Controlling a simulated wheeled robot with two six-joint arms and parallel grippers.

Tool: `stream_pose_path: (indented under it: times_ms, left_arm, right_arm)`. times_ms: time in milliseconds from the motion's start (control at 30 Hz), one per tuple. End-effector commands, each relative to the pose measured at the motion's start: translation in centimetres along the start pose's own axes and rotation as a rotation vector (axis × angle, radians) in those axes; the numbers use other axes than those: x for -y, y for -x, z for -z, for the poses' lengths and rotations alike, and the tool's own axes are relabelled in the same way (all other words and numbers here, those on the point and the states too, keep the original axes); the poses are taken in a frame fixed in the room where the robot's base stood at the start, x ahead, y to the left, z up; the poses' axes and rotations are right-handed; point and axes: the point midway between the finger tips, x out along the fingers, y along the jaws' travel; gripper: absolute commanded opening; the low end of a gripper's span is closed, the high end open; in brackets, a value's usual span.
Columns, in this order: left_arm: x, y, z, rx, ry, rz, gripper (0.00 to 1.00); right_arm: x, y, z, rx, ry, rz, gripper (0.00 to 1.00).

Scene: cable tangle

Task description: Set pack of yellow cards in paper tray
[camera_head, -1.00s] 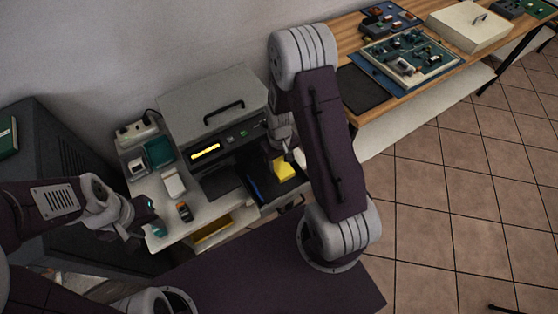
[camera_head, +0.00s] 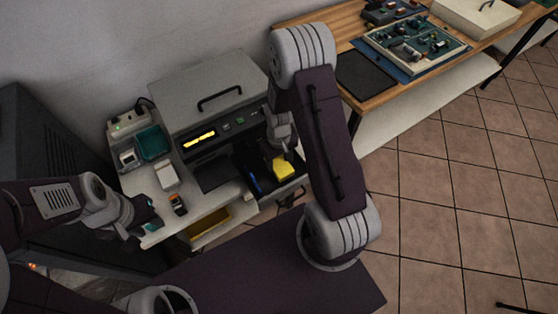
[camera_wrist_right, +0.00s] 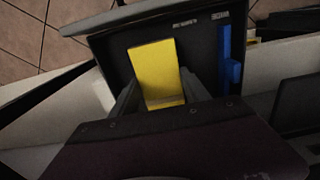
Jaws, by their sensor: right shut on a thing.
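The pack of yellow cards (camera_head: 284,168) is in my right gripper, whose grey fingers stand on either side of it in the right wrist view (camera_wrist_right: 161,100). The pack (camera_wrist_right: 155,66) shows its broad yellow face there. It is over the dark open paper tray (camera_wrist_right: 203,45); I cannot tell whether it touches the tray floor. In the head view the tray (camera_head: 272,189) sticks out at the right front of the grey machine, partly hidden by my right arm. My left gripper (camera_head: 148,229) is by the front left edge of the white table, its jaws unclear.
A blue object (camera_wrist_right: 226,55) lies along the tray's right side in the wrist view. The grey machine (camera_head: 207,88) stands behind. Several small items, including a teal box (camera_head: 153,143), sit on the left. A wooden bench (camera_head: 310,37) is at right.

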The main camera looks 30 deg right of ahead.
Motion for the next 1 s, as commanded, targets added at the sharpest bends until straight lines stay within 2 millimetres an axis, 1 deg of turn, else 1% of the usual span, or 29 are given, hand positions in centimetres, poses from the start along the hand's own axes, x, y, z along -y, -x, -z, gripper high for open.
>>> stream_pose_path:
  times_ms: [567, 600, 633, 667, 933, 1000]
  left_arm:
    - [0.0, -0.8, -0.1, 0.0, 0.0, 0.0, 0.36]
    - [0.0, -0.7, -0.1, 0.0, 0.0, 0.0, 0.36]
    - [0.0, -0.7, -0.1, 0.0, 0.0, 0.0, 0.36]
    - [0.0, -0.7, -0.1, 0.0, 0.0, 0.0, 0.36]
    - [0.0, -0.7, -0.1, 0.0, 0.0, 0.0, 0.36]
    - [0.0, -0.6, -0.1, 0.0, 0.0, 0.0, 0.36]
  right_arm:
    - [0.0, -1.2, 0.0, 0.0, 0.0, 0.0, 0.02]
    - [0.0, -1.1, 0.0, 0.0, 0.0, 0.0, 0.65]
    - [0.0, -1.1, 0.0, 0.0, 0.0, 0.0, 0.73]
    - [0.0, -1.1, 0.0, 0.0, 0.0, 0.0, 0.79]
    - [0.0, -1.1, 0.0, 0.0, 0.0, 0.0, 0.79]
    - [0.0, -0.7, 0.0, -0.001, 0.0, 0.0, 0.79]
